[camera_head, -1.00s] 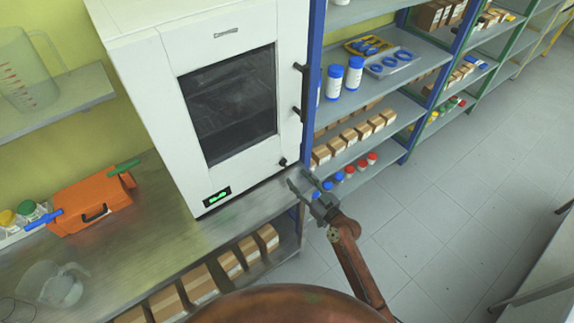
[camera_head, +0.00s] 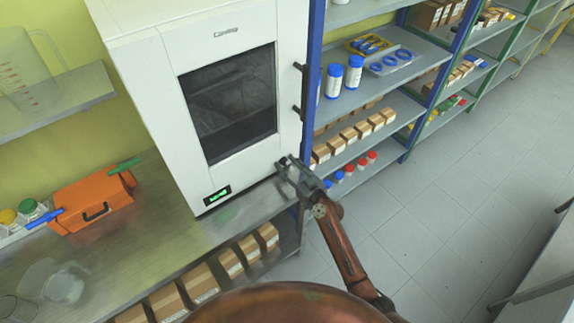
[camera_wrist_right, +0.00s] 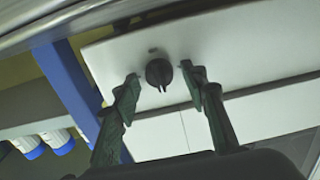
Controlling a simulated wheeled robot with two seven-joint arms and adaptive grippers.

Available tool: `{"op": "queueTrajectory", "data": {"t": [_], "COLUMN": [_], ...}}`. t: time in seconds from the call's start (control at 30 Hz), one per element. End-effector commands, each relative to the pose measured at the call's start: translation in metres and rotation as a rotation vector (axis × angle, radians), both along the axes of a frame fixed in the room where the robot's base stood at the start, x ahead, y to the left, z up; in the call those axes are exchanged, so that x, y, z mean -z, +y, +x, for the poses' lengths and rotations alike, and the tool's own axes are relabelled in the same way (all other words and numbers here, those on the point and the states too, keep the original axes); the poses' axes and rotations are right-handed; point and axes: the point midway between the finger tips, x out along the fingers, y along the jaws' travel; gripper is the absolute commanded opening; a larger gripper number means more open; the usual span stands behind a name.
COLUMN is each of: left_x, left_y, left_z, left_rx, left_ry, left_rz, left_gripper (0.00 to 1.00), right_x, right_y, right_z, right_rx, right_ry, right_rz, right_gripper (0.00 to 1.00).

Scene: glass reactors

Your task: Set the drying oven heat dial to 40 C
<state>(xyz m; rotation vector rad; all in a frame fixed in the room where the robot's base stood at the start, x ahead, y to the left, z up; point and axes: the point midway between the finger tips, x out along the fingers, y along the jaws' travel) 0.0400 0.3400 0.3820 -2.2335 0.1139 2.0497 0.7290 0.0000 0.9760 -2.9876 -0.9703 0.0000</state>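The white drying oven (camera_head: 160,110) stands on the metal bench, with a dark glass door and a green lit display (camera_head: 217,196) at its lower front. The heat dial (camera_wrist_right: 159,73) is a small black knob, seen in the right wrist view between my fingertips. My right gripper (camera_head: 284,165) is at the oven's lower right front corner and hides the dial in the head view. In the wrist view the right gripper (camera_wrist_right: 164,78) is open, one finger on each side of the dial, with gaps showing. The display's digits are too small to read. My left gripper is not in view.
A blue-framed shelf (camera_head: 310,80) with bottles and boxes stands close to the right of the oven. An orange case (camera_head: 92,203) lies on the bench (camera_head: 150,245) at left. Open floor (camera_head: 440,210) lies to the right.

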Motion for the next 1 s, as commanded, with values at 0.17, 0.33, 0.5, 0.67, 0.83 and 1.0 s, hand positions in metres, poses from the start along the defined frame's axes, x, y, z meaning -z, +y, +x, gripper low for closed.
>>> {"op": "queueTrajectory", "data": {"t": [0.17,0.33,0.5,0.67,0.83,1.0], "left_x": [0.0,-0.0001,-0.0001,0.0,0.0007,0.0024], "left_y": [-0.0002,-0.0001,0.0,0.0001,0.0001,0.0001], "left_z": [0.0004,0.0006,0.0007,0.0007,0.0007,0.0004], "left_rx": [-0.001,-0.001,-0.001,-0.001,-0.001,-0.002], "left_ry": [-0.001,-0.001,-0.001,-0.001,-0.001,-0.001], "left_rz": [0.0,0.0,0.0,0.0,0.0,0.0], "left_gripper": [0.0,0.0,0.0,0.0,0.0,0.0], "right_x": [0.0001,0.0001,0.0002,0.0002,0.0004,0.0005], "right_y": [-0.0001,-0.0002,-0.0002,-0.0002,-0.0003,-0.0003], "right_z": [-0.0002,-0.0002,-0.0002,-0.0003,-0.0003,-0.0001], "right_rx": [0.0,0.0,0.0,0.0,0.0,-0.001], "right_ry": [0.0,0.0,0.0,0.003,0.023,0.073], "right_rz": [0.0,0.0,0.0,0.003,0.03,0.1], "right_gripper": [0.26,0.14,0.03,0.01,0.01,0.01]}}
